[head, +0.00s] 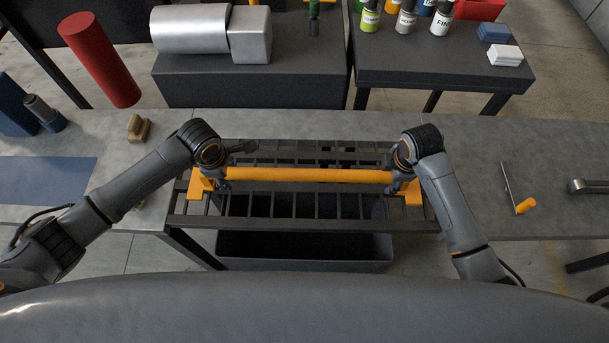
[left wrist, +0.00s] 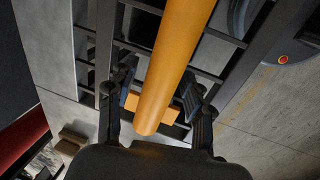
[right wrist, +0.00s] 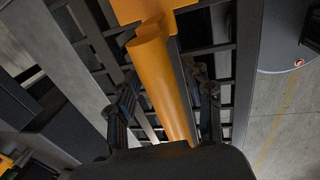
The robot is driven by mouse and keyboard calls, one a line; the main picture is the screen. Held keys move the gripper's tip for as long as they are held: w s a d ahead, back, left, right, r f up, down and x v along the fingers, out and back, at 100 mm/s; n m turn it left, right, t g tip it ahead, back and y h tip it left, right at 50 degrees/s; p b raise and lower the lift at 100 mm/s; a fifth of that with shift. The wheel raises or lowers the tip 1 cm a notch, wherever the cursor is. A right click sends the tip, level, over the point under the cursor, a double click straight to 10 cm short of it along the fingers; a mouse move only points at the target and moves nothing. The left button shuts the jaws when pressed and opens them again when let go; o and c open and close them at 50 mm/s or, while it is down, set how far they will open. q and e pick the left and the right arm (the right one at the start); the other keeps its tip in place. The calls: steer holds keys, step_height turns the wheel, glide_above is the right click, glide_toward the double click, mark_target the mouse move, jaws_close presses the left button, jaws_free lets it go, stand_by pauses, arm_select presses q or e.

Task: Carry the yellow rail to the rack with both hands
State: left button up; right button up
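The yellow rail (head: 308,175) lies level across the dark slatted rack (head: 300,224), between orange end supports (head: 196,184) and (head: 413,191). I cannot tell whether it touches both supports. My left gripper (head: 222,184) is at the rail's left end. In the left wrist view its fingers (left wrist: 158,100) stand apart on both sides of the rail (left wrist: 178,50), with gaps. My right gripper (head: 397,182) is at the right end. In the right wrist view its fingers (right wrist: 168,98) are also spread around the rail (right wrist: 158,75), with gaps. The grippers hide parts of the rail's ends.
A dark bin (head: 305,247) stands under the rack. On the grey bench are a wooden block (head: 138,128), a blue mat (head: 45,180), and a thin tool with an orange end (head: 524,206). A red cylinder (head: 99,60) stands behind left.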

arm_select(q)
jaws_close()
arm_select(e)
jaws_close()
arm_select(q)
steer(key=shift+w+r, duration=0.15)
arm_select(e)
steer(key=shift+w+r, duration=0.1)
